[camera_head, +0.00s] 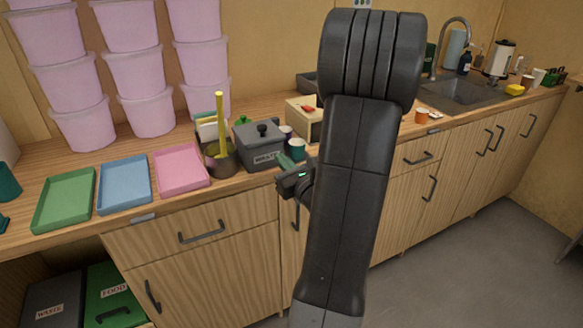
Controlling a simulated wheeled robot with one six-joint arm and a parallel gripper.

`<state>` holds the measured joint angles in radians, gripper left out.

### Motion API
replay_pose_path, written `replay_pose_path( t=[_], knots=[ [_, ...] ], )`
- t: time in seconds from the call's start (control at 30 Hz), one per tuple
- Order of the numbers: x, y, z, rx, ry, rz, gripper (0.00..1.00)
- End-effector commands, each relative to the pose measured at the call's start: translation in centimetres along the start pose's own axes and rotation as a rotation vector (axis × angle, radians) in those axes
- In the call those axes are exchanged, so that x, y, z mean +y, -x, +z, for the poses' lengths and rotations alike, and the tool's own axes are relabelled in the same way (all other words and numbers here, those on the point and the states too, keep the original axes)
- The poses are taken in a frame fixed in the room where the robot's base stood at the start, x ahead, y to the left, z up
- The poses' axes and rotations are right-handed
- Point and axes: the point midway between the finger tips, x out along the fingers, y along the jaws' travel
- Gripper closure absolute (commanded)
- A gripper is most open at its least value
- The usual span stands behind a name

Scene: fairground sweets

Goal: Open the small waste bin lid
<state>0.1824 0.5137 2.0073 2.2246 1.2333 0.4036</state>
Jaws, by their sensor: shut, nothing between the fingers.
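The small waste bin (259,158) is a dark grey box on the worktop, with a label reading WASTE on its front. Its lid (262,134) is on top, with a black knob, and looks closed. My gripper (284,161) is just right of the bin's front, near the counter edge, shut and empty. Its tips look close to the bin's right front corner; I cannot tell whether they touch. My arm hides the middle of the counter.
Green (66,199), blue (125,184) and pink (180,169) trays lie left. A dark pot (221,162) with a yellow-handled tool stands beside the bin. Cups (297,148) and a beige box (303,117) stand right. Larger WASTE (52,297) and FOOD (112,286) bins sit below the counter.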

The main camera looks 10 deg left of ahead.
Motion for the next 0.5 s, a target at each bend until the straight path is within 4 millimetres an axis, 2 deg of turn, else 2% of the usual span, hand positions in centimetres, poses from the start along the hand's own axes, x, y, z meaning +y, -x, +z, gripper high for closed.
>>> replay_pose_path(
  t=[0.03,0.2,0.3,0.5],
  knots=[
    [0.1,-1.2,0.1,0.001,0.000,0.005,1.00],
    [0.1,-4.5,0.4,0.000,0.000,0.004,1.00],
    [0.1,-5.5,1.8,-0.001,0.002,0.002,1.00],
    [0.1,-6.7,2.8,-0.001,0.002,0.002,1.00]
  ],
)
